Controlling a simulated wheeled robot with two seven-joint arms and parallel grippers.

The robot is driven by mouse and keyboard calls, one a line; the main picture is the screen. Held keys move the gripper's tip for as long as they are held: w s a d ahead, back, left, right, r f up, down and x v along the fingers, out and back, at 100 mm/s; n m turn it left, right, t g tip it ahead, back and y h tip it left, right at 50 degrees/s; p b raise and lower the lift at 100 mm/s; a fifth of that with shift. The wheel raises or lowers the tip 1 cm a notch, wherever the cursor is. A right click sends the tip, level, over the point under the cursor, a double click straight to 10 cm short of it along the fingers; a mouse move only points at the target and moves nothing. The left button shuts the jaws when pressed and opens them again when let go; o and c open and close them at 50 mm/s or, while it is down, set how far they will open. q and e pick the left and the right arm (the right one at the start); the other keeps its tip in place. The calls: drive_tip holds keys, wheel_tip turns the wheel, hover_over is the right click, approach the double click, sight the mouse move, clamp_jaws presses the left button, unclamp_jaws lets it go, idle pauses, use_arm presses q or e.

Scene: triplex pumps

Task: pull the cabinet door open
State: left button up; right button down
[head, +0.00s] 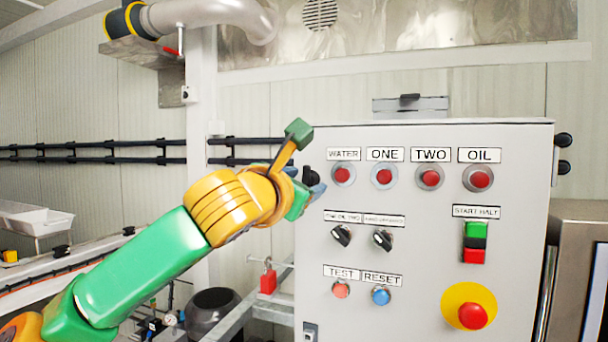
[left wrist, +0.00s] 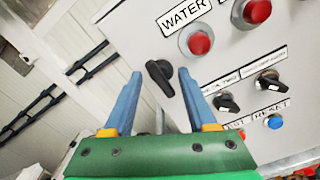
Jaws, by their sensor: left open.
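The grey control cabinet (head: 420,265) fills the right half of the head view, its labelled front door closed. A black turn handle (left wrist: 160,78) sits near the door's left edge, beside the WATER button. In the head view the handle (head: 306,174) is partly hidden by my left gripper (head: 315,184). My left gripper is open, with its blue fingers pointing at the cabinet front. In the left wrist view the handle shows between the fingertips of the gripper (left wrist: 158,74), with gaps on both sides. I cannot tell how far the tips are from the door. My right gripper is not in view.
The door carries red buttons (head: 383,175), selector knobs (head: 341,235), a blue reset button (head: 381,295) and a red emergency stop (head: 472,315) on yellow. Black hinges (head: 563,140) show at the cabinet's right side. Black rails (head: 110,152) run along the left wall.

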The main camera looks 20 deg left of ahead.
use_arm(q)
drive_tip(key=shift+s, duration=0.1)
clamp_jaws()
drive_tip(key=shift+r, duration=0.1)
idle(1.1)
